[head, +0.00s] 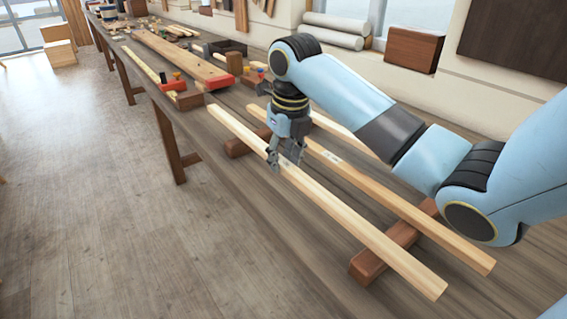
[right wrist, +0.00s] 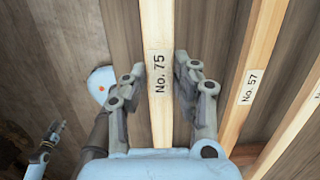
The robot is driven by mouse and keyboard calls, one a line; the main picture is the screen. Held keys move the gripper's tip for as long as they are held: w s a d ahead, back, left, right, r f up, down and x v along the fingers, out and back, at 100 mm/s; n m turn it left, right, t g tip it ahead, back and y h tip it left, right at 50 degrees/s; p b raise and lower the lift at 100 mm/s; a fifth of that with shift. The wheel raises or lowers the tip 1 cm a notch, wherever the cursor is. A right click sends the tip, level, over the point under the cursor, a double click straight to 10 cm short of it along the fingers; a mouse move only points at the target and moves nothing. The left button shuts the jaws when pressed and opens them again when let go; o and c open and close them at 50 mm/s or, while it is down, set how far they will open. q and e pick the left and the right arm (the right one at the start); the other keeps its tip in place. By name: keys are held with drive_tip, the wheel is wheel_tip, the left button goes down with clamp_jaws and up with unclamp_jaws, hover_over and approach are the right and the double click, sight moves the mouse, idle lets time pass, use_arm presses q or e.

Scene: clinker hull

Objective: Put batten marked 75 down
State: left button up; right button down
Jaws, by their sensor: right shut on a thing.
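The batten marked No. 75 (right wrist: 160,95) is a long pale strip. In the head view this batten (head: 375,237) is the one nearest the bench's front edge. My right gripper (head: 285,163) is shut on it, left of its middle. In the right wrist view the fingers (right wrist: 163,85) lie on either side of the batten at its label. The batten crosses above two red-brown bearers (head: 369,266); I cannot tell whether it touches them.
A batten marked No. 57 (right wrist: 249,88) lies parallel behind it, across the bearers (head: 405,213). A third batten (head: 337,128) is partly hidden by my right arm. A plank (head: 180,58) and tools lie farther left. The bench (head: 235,175) has a clear strip at its front.

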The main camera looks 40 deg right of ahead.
sight(289, 166)
drive_tip(key=shift+f, duration=0.9)
drive_tip(key=c, duration=1)
unclamp_jaws()
drive_tip(key=shift+f, duration=0.1)
drive_tip(key=shift+c, duration=0.2)
drive_tip(key=shift+r, duration=0.25)
wheel_tip(289, 166, up, 12)
drive_tip(key=s, duration=0.1)
drive_tip(key=shift+s+f+p, duration=0.2)
drive_tip(key=shift+s+p, duration=0.15)
drive_tip(key=shift+s, duration=0.05)
drive_tip(key=shift+a, duration=0.1)
